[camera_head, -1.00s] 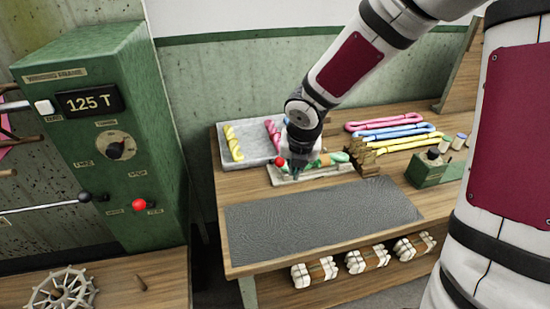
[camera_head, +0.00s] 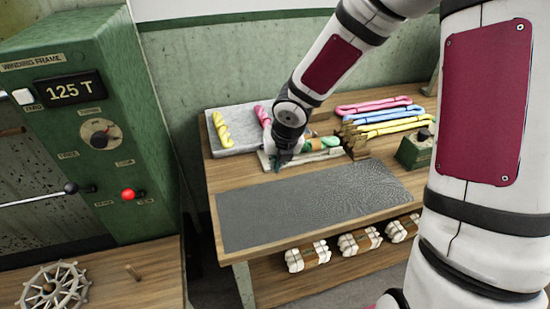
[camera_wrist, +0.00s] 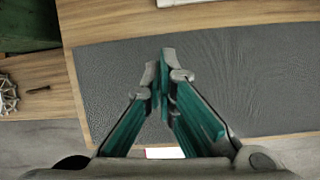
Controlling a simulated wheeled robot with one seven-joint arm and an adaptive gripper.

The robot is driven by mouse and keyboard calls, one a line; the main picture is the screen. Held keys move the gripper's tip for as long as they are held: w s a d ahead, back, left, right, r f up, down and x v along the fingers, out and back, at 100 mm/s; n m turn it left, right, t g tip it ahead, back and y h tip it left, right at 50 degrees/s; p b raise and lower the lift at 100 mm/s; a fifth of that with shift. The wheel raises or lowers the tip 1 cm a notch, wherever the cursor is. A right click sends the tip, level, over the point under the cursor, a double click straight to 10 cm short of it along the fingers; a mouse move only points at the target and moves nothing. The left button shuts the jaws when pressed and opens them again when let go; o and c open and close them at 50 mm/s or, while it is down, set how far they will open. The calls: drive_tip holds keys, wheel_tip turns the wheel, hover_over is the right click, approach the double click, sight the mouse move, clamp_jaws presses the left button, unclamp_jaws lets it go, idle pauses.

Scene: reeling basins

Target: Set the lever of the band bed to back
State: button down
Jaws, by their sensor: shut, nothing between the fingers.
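The band bed (camera_head: 325,156) is a low pale base on the wooden table with a green and orange piece on it, just left of the brown stand. My gripper (camera_head: 284,160) is over its left end in the head view and hides that part. The lever's red knob cannot be seen there now, so I cannot tell the lever's position. In the wrist view, my gripper's green fingers (camera_wrist: 163,72) meet at their tips, empty, above the dark mat. A pale edge shows at the top of that view; I cannot tell what it is.
The grey mat (camera_head: 315,205) covers the table front. A stone tray (camera_head: 240,145) with yellow and pink skeins stands behind left. Pink, blue and yellow skeins (camera_head: 385,117) lie behind right. A green box (camera_head: 415,152) stands at right. The green winding frame (camera_head: 100,130) is at left.

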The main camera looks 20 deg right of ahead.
drive_tip(key=b+x, duration=0.3)
drive_tip(key=x, duration=0.3)
drive_tip(key=shift+w+d+r+p, duration=0.2)
drive_tip(key=shift+w+r+p, duration=0.35)
drive_tip(key=shift+w+r, duration=0.15)
drive_tip(key=shift+w+d+r+p, duration=0.15)
drive_tip(key=shift+w+r+p, duration=0.35)
drive_tip(key=shift+w+r, duration=0.25)
